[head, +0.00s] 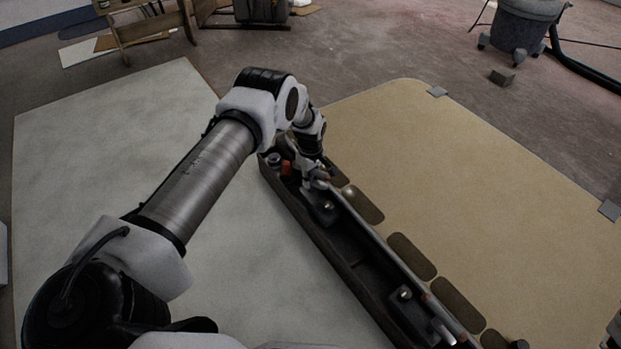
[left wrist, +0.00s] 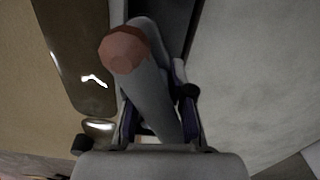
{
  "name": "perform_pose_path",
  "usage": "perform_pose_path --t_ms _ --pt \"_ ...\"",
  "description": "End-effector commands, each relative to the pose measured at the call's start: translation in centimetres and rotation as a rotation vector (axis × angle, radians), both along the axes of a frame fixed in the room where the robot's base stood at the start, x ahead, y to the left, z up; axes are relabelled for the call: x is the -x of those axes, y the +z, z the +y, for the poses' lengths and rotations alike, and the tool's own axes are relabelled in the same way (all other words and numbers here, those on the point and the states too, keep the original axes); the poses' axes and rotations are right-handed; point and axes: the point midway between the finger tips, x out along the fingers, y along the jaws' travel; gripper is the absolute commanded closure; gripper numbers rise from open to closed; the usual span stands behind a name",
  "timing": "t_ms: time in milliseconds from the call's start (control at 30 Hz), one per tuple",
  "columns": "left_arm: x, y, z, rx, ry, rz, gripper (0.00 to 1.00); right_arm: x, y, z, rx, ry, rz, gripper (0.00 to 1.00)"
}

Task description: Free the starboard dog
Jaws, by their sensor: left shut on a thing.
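My left gripper (head: 318,182) reaches down to the far part of a long dark trough (head: 310,222). In the left wrist view the gripper (left wrist: 160,118) is shut around a grey lever (left wrist: 152,82) with a reddish-brown faceted end (left wrist: 124,49). This seems to be the handle of the far dog (head: 325,206), whose dark base and bright round centre show beside the fingers. A second dog (head: 405,294) sits nearer in the trough, apart from the gripper. I cannot tell from the pictures which is starboard. My right gripper is out of view.
A tan panel (head: 470,170) with dark oval slots (head: 411,256) lies right of the trough. A pale panel (head: 110,150) lies left. A wheeled bin (head: 518,28) stands far back.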

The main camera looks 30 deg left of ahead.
Motion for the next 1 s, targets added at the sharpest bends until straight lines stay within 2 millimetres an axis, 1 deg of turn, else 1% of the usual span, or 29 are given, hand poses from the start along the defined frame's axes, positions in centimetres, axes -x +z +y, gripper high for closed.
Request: perform_pose_path --t_ms 200,500,733,1000 --pt "0.02 -0.06 0.03 0.000 -0.198 0.001 1.00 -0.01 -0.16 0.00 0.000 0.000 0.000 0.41" --pt "0.02 -0.07 0.03 0.000 -0.408 0.001 1.00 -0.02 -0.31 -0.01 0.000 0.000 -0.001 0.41" --pt "0.02 -0.06 0.03 0.000 -0.490 0.001 1.00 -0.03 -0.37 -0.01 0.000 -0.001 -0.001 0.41" --pt "0.03 -0.05 0.02 0.000 -0.516 0.001 1.00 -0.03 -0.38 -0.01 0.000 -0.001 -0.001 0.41"
